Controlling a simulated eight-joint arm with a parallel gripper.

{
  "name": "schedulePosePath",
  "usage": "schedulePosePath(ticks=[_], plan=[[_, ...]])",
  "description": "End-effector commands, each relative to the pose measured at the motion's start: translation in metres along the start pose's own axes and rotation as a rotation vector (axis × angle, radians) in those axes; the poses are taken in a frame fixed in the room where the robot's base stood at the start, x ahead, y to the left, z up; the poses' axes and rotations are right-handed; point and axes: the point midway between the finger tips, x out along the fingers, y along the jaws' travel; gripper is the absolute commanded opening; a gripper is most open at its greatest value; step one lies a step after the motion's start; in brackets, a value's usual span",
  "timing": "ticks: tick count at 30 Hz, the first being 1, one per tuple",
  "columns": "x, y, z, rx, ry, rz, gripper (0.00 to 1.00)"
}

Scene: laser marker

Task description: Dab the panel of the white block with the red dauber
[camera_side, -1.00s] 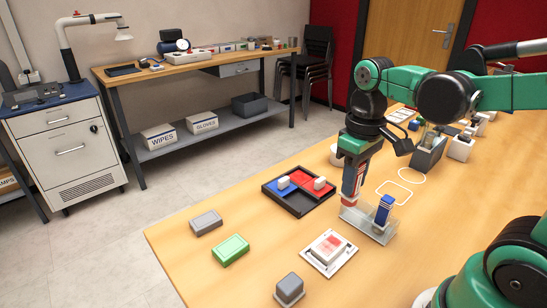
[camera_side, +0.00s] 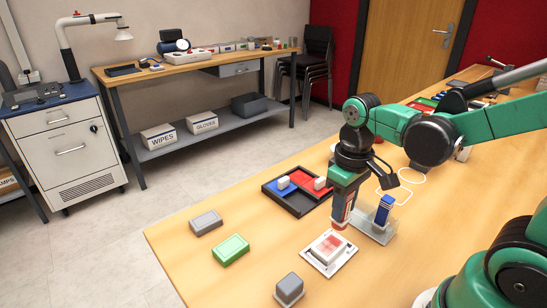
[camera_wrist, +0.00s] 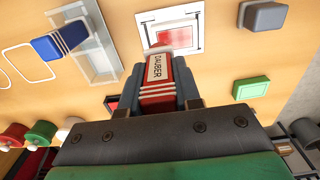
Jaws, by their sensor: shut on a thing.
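The white block (camera_side: 324,255) sits on a white square plate (camera_side: 313,264), with a red-and-pale panel (camera_side: 328,245) on top. My gripper (camera_side: 345,196) is shut on the red dauber (camera_side: 340,217), which points down just behind the block in the side view. The dauber's tip appears apart from the panel. In the wrist view, the dauber (camera_wrist: 160,72) shows its "DAUBER" label and white stripes between the jaws (camera_wrist: 158,95). Its end covers part of the white block's plate (camera_wrist: 147,16), and part of the red panel (camera_wrist: 178,38) shows beyond it.
A clear holder (camera_side: 370,229) with a blue dauber (camera_side: 384,208) stands right of the red one. A dark tray (camera_side: 290,208) with blue and red pads lies behind left. Green (camera_side: 231,249) and grey blocks (camera_side: 206,222) lie left; another grey block (camera_side: 289,287) is in front.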

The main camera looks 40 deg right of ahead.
Motion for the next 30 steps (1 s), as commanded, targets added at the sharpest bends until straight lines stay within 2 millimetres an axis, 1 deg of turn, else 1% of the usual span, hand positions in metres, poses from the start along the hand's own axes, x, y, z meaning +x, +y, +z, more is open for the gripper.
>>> schedulePosePath(ticks=[7, 10, 11, 13, 19, 21, 27, 28, 30], plan=[[0.023, 0.000, 0.000, 0.000, 0.000, 0.000, 0.00], [0.038, -0.002, -0.001, -0.002, 0.000, 0.000, 0.00], [0.033, -0.006, -0.001, -0.004, 0.001, 0.000, 0.00], [0.030, -0.013, 0.000, -0.005, 0.000, 0.000, 0.00], [0.036, -0.030, -0.001, -0.005, 0.000, 0.000, 0.00], [0.033, -0.037, -0.001, -0.005, 0.000, 0.000, 0.00], [0.035, -0.055, -0.001, -0.004, 0.000, 0.000, 0.00], [0.035, -0.056, -0.001, -0.003, 0.000, 0.000, 0.00], [0.035, -0.046, -0.001, 0.005, 0.000, 0.000, 0.00]])
